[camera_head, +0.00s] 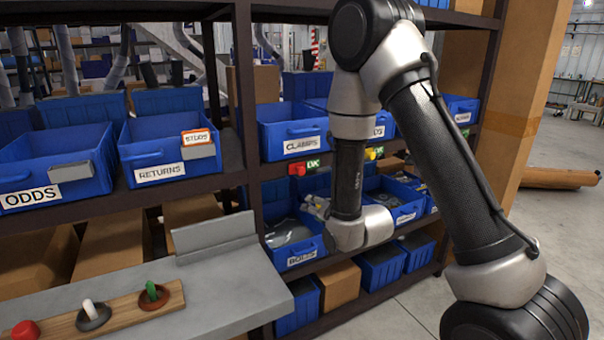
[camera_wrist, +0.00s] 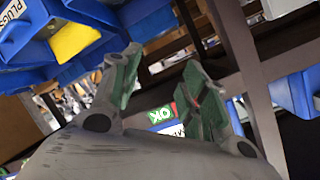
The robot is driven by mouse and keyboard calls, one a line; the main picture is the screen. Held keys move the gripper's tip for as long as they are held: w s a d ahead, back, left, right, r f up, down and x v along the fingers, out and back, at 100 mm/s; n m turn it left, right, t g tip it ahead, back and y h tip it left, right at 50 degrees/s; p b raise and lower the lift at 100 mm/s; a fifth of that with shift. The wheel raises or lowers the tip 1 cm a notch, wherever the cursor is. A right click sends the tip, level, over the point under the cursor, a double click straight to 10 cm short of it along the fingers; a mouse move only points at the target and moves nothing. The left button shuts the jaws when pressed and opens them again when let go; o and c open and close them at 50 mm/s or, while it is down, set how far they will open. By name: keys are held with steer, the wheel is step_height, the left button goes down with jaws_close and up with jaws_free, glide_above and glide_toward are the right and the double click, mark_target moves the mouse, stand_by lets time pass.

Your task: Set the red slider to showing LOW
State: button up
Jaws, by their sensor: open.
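The red slider (camera_head: 297,169) sits on the shelf edge below the CLAMPS bin (camera_head: 292,131). A green OK label (camera_head: 313,164) shows just to its right, and no LOW lettering is readable. In the wrist view the OK label (camera_wrist: 160,114) appears between the fingers of my gripper (camera_wrist: 165,82), farther off. A little red shows beside the right finger; I cannot tell whether it is the slider. My gripper is open with nothing held. In the head view it is mostly hidden beyond my wrist, below and right of the slider.
A yellow slider (camera_head: 374,153) sits farther right on the same shelf edge. The BOLTS bin (camera_head: 290,248) is on the shelf below. A PLUGS bin (camera_wrist: 18,32) is close in the wrist view. At front left, a grey bench (camera_head: 235,270) holds a board (camera_head: 130,309) with pegs.

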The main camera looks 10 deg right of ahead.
mark_target(302, 172)
step_height(302, 172, up, 8)
steer(key=w+m+t+y, duration=0.1)
steer(key=m+t, duration=0.1)
steer(key=t, duration=0.2)
steer(key=x, duration=0.8)
steer(key=shift+w+a+f, duration=0.1)
steer(key=shift+a, duration=0.15)
jaws_close()
